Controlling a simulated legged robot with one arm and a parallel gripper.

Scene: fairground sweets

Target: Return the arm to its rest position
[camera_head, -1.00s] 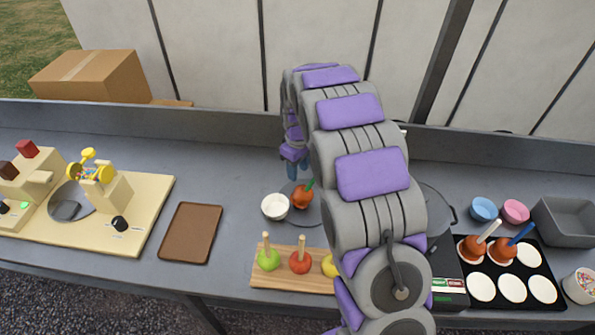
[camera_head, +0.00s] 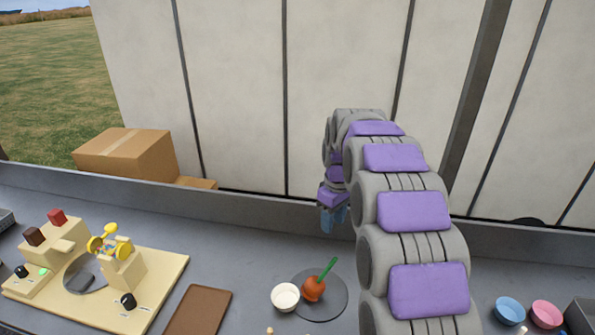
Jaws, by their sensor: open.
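My arm rises from the lower right and arches over the counter toward the back wall, in purple and grey segments. My gripper (camera_head: 333,219) hangs at its far end, with bluish fingers pointing down above the back of the counter. It looks empty and apart from everything below it. A caramel-coated apple (camera_head: 313,289) with a green stick rests on a round dark plate (camera_head: 336,303), in front of and slightly left of the gripper. A white bowl (camera_head: 285,296) stands beside it on the left.
A cream board with a yellow-wheeled device (camera_head: 109,246) is at left, beside a brown tray (camera_head: 198,312). Blue (camera_head: 509,311) and pink (camera_head: 546,314) bowls stand at right, near a grey bin (camera_head: 581,316). A cardboard box (camera_head: 126,154) sits behind the counter's raised back edge.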

